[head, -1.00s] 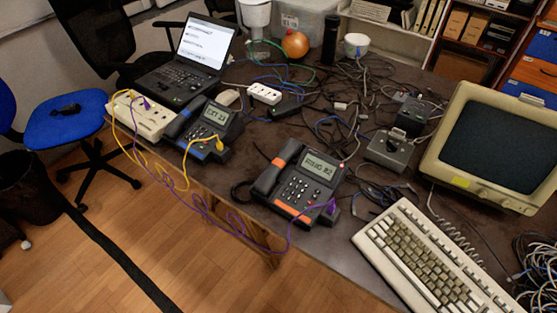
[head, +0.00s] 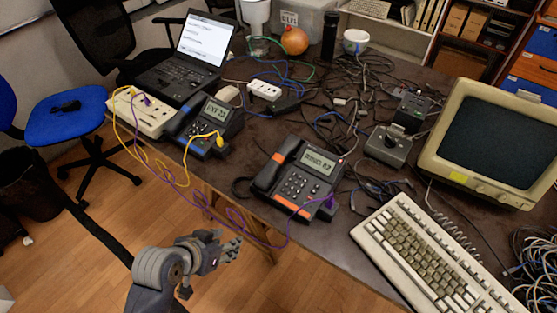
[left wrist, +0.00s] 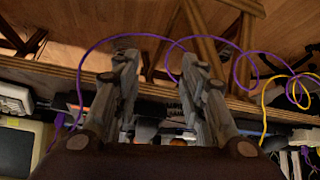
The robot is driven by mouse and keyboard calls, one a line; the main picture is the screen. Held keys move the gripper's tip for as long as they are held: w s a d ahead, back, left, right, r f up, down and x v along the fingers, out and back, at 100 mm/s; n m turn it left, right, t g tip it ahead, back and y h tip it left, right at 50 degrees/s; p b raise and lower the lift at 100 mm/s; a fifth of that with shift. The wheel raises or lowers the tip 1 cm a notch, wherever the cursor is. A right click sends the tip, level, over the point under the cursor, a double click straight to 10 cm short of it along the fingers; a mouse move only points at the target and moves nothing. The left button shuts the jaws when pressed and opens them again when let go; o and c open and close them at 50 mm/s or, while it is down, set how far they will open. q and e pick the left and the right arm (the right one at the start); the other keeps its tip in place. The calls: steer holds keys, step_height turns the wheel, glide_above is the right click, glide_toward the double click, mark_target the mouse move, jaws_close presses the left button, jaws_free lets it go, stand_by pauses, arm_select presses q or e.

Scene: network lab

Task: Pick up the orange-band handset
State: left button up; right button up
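The orange-band handset (head: 268,176) is dark, with an orange band near its upper end. It rests in its cradle at the left side of the dark desk phone (head: 305,178), which has an orange strip along its front and a lit display. My left gripper (head: 236,248) is in front of the table edge, below and left of this phone, apart from the handset. In the left wrist view its two fingers (left wrist: 158,65) are spread with nothing held between them. The handset cannot be made out clearly there. My right gripper is not in view.
A blue-band phone (head: 205,127) with a yellow cable stands left of the orange one. A purple cable (head: 240,226) loops over the front edge near my left gripper. A beige keyboard (head: 420,255) and monitor (head: 495,140) are on the right. Cables clutter the table behind.

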mark_target(277, 158)
arm_select(q)
steer(key=w+d+r+m+t+h, duration=0.1)
steer(key=w+d+r, duration=0.1)
steer(key=w, duration=0.3)
steer(key=w+d+r+t+h, duration=0.1)
steer(key=w+d+r, duration=0.2)
steer(key=w+r, duration=0.1)
steer(key=w+d+r+m+t+h, duration=0.1)
steer(key=w+d+r+t+h, duration=0.1)
steer(key=w, duration=0.4)
steer(key=shift+w+d+r+m, duration=0.15)
steer(key=shift+d+r+m, duration=0.15)
steer(key=shift+d+r, duration=0.35)
steer(key=x, duration=0.4)
steer(key=shift+w+d, duration=0.2)
steer(key=shift+d, duration=0.05)
steer(key=shift+a+x, duration=0.2)
steer(key=shift+x, duration=2.95)
steer(key=shift+f, duration=0.15)
